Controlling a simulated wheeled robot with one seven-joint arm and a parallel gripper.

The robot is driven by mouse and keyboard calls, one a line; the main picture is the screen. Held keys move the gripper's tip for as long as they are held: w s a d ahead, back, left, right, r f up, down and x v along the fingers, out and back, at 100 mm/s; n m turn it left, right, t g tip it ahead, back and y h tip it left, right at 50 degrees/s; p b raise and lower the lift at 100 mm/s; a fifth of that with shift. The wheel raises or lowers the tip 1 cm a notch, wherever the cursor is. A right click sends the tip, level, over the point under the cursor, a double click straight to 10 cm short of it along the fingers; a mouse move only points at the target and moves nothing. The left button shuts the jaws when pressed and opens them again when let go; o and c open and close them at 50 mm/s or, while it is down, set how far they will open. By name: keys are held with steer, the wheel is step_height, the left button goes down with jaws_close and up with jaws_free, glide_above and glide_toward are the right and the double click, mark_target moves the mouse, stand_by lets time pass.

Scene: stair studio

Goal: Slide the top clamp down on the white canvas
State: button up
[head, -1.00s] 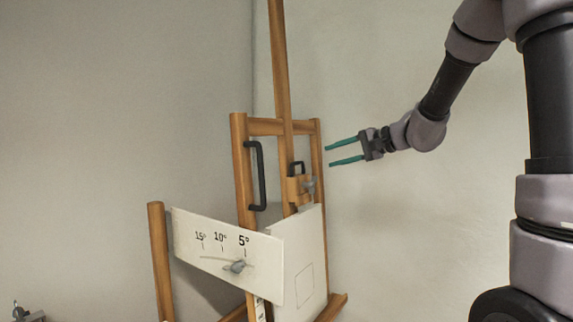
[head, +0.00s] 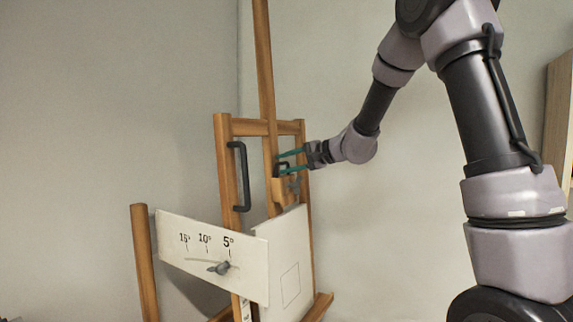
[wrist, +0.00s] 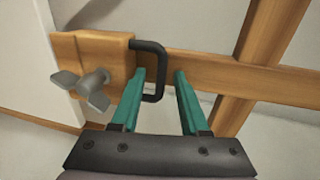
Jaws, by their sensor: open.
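A wooden easel (head: 264,80) stands near the wall corner. The top clamp (head: 288,190) is a wooden block on its mast, just above the white canvas (head: 296,250). In the wrist view the clamp (wrist: 100,52) shows a grey wing knob (wrist: 84,88) and a black loop handle (wrist: 158,72). My gripper (head: 277,164) is open at the clamp's handle, its teal fingers reaching in from the right. In the wrist view my gripper (wrist: 161,72) has one finger on each side of the handle's outer bar; I cannot tell whether either touches it.
A white angle board (head: 190,250) marked 15°, 10° and 5° with a grey knob sits at the lower left of the easel. A long black handle (head: 240,175) is on the left upright. A wooden cabinet edge (head: 559,120) shows at the far right.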

jaws_close()
stand_by(1.4)
